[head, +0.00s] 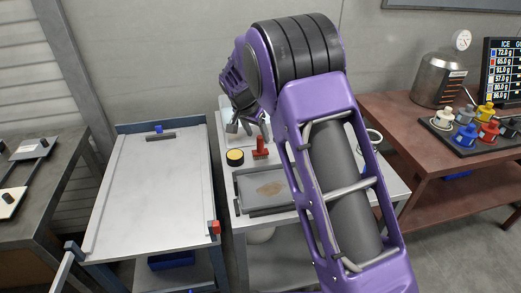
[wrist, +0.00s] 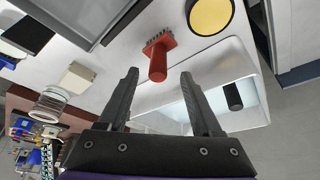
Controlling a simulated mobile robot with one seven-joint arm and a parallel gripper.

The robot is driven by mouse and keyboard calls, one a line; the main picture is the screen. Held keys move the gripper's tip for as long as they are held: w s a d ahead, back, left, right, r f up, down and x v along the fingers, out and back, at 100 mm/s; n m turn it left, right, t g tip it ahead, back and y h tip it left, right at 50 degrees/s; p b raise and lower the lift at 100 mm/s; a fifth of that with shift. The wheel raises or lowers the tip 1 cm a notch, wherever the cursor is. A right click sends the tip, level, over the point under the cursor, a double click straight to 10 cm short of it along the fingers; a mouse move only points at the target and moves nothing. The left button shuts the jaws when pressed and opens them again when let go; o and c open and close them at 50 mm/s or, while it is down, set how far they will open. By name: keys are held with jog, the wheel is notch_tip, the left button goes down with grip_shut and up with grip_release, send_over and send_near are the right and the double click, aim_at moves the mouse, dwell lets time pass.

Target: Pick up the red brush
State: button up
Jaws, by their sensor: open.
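The red brush (head: 260,149) stands on the white cart top (head: 226,171), behind a grey tray and to the right of a yellow-topped round tin. In the wrist view the brush (wrist: 159,58) shows its red handle toward my gripper and its dark bristles pointing away. My gripper (head: 248,125) is just behind and above the brush in the head view. In the wrist view my gripper (wrist: 160,75) has its two dark fingers spread apart, with the handle end showing between and beyond the tips. Nothing is held.
The yellow-topped tin (head: 235,157) is close beside the brush. The grey tray (head: 243,187) with a brown patch lies in front. A white bin (wrist: 245,75) is near my fingers. A blue-edged white table (head: 150,190) stands left; a brown table (head: 440,148) with coloured containers stands right.

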aim_at(262, 144)
jog(key=shift+d+x, duration=0.2)
jog(key=shift+x, duration=3.2)
grip_shut()
